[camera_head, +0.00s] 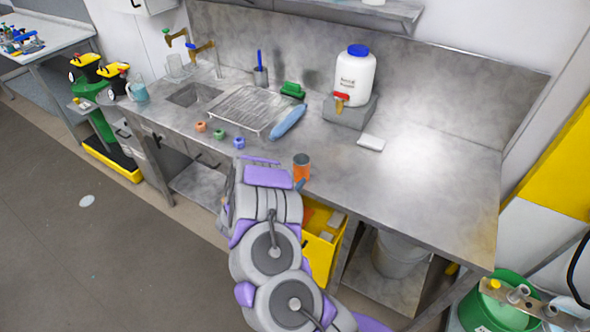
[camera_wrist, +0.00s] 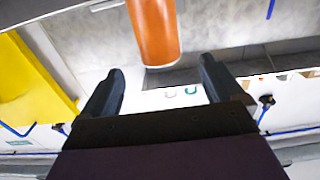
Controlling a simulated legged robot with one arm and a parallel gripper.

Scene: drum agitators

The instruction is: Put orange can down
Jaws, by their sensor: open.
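The orange can (camera_head: 302,168) stands upright on the metal counter (camera_head: 420,185) near its front edge, just beyond my gripper. It also shows large at the top of the wrist view (camera_wrist: 155,30), cut off by the frame edge. My gripper (camera_wrist: 160,85) is open, with its two dark fingers apart and nothing between them. The can lies ahead of the fingertips, roughly in line with the gap. In the head view, my gripper (camera_head: 300,184) is mostly hidden behind my own arm.
A white dispenser bottle (camera_head: 354,76) with a blue cap stands on a grey block behind the can. The counter's right side is clear.

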